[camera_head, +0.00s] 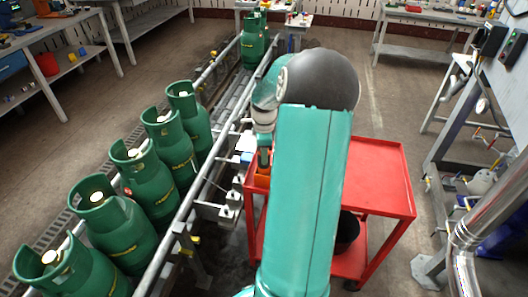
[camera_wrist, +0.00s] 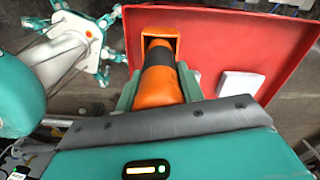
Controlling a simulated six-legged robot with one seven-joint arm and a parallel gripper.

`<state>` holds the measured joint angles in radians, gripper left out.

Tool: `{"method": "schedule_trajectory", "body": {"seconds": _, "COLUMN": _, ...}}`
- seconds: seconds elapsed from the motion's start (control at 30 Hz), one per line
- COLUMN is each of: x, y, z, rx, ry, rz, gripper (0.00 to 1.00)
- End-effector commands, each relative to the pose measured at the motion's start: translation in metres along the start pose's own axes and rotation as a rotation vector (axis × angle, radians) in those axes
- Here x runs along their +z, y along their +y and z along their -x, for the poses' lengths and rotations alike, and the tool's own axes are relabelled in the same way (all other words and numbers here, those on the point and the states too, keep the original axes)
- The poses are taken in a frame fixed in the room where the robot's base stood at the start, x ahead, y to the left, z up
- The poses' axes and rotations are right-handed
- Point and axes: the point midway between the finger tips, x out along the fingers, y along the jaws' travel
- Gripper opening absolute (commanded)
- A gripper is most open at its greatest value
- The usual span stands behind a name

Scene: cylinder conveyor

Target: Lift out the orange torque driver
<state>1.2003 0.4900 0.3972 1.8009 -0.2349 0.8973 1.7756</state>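The orange torque driver (camera_wrist: 158,87), with a dark band, stands with its far end at an orange square holder (camera_wrist: 174,35) on the red trolley (camera_wrist: 240,50). My gripper (camera_wrist: 159,84) has one green finger on each side of the driver, with no clear gap showing. In the head view my gripper (camera_head: 264,160) points down over the trolley's left edge. Orange (camera_head: 262,181) shows just below it; driver and holder cannot be told apart there, and my arm hides much of the trolley.
A white block (camera_wrist: 241,85) lies on the trolley top. Green gas cylinders (camera_head: 146,180) line the conveyor to the left, whose rail (camera_head: 200,185) runs close to the trolley. A black bucket (camera_head: 347,230) is on the lower shelf. Piping (camera_head: 470,215) stands at the right.

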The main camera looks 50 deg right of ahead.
Motion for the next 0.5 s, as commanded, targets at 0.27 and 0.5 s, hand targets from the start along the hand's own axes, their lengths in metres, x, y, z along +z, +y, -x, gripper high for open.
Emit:
{"method": "schedule_trajectory", "body": {"seconds": 0.27, "x": 0.0, "y": 0.0, "z": 0.002, "rx": -0.001, "ry": 0.001, "rz": 0.0, "gripper": 0.1}}
{"method": "schedule_trajectory", "body": {"seconds": 0.5, "x": 0.0, "y": -0.001, "z": 0.013, "rx": -0.001, "ry": 0.002, "rz": 0.0, "gripper": 0.1}}
